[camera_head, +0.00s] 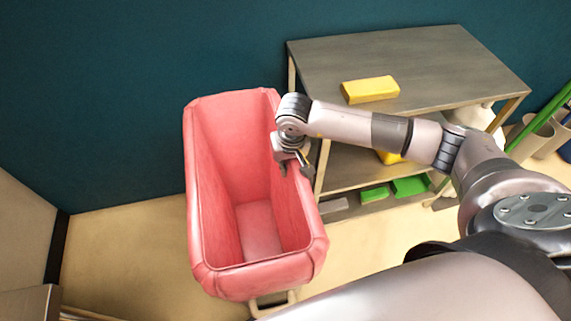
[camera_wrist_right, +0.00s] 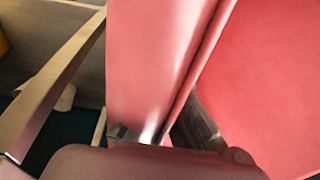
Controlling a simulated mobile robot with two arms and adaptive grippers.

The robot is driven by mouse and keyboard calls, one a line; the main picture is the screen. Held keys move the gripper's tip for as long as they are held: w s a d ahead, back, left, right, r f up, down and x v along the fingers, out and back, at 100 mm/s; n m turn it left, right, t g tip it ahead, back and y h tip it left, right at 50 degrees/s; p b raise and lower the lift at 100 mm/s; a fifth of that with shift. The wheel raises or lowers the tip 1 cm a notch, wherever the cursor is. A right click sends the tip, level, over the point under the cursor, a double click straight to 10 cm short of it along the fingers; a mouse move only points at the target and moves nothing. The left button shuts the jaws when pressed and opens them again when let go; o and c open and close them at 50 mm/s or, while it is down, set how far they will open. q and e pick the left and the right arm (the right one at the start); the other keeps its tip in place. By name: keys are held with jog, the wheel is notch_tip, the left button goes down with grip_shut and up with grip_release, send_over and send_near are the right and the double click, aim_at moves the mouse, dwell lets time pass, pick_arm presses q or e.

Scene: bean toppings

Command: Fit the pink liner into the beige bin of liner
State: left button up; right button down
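The pink liner (camera_head: 212,160) lines a deep, open bin, and its edge is folded outward over the rim all round. The beige bin is almost wholly hidden by it; a beige bar (camera_head: 272,304) shows below the near end. My right gripper (camera_head: 293,168) is at the liner's right rim, pointing down, with its fingers on either side of the edge. In the right wrist view the rim of the liner (camera_wrist_right: 155,60) runs down between the fingers (camera_wrist_right: 160,132); whether they press on it is unclear. My left gripper is not in view.
A grey-topped shelf cart (camera_head: 430,60) stands right of the bin, with a yellow block (camera_head: 370,89) on top and green items (camera_head: 410,186) on a lower shelf. Grey buckets (camera_head: 540,138) stand at far right. A dark wall (camera_head: 120,80) is behind. Floor is clear at left.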

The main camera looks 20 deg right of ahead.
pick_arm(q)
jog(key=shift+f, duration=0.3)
pick_arm(e)
jog(key=shift+f, duration=0.25)
jog(key=c, duration=2.4)
grip_release()
jog(key=c, duration=1.7)
grip_release()
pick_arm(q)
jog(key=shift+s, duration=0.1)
pick_arm(e)
jog(key=r, duration=0.4)
jog(key=s+r, duration=0.1)
jog(key=r, duration=0.3)
jog(key=s+r, duration=0.1)
jog(key=r, duration=0.3)
jog(key=shift+d, duration=0.15)
jog(key=shift+f, duration=0.1)
